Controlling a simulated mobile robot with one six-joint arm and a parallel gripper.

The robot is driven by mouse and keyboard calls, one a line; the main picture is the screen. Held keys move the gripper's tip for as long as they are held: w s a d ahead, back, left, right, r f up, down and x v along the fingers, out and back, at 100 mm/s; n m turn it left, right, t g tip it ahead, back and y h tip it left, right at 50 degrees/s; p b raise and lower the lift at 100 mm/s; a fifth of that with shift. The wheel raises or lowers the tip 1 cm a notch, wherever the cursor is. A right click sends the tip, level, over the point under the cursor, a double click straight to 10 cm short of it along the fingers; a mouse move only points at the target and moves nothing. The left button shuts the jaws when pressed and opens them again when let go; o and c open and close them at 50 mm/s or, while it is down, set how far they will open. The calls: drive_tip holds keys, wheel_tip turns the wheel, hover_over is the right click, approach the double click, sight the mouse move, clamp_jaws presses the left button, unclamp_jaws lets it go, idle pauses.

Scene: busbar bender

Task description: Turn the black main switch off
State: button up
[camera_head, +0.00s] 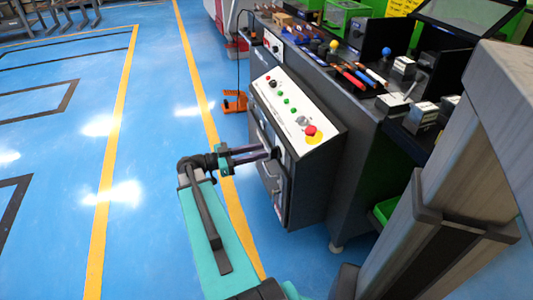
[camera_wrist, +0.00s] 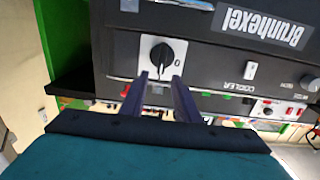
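The black main switch (camera_wrist: 161,54) is a round knob on a white square plate, on the dark machine front in the wrist view. A small mark shows beside the knob at its right; I cannot tell the knob's exact setting. My gripper (camera_wrist: 160,78) is open, its two fingers pointing at the switch with a gap between them. The tips show just below the knob, and I cannot tell if they touch it. In the head view my gripper (camera_head: 267,151) is at the front of the grey control cabinet (camera_head: 318,195), and the switch cannot be made out there.
The cabinet's sloping white panel (camera_head: 290,108) carries several buttons and a red emergency stop (camera_head: 310,131). Handles sit on the front near my gripper. Tools and small boxes lie on the bench behind. The blue floor (camera_head: 140,150) at left is clear. An orange pedal (camera_head: 236,102) stands beyond.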

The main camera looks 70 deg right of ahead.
sight(275, 153)
drive_tip(key=shift+x, duration=2.1)
drive_tip(key=shift+w, duration=0.1)
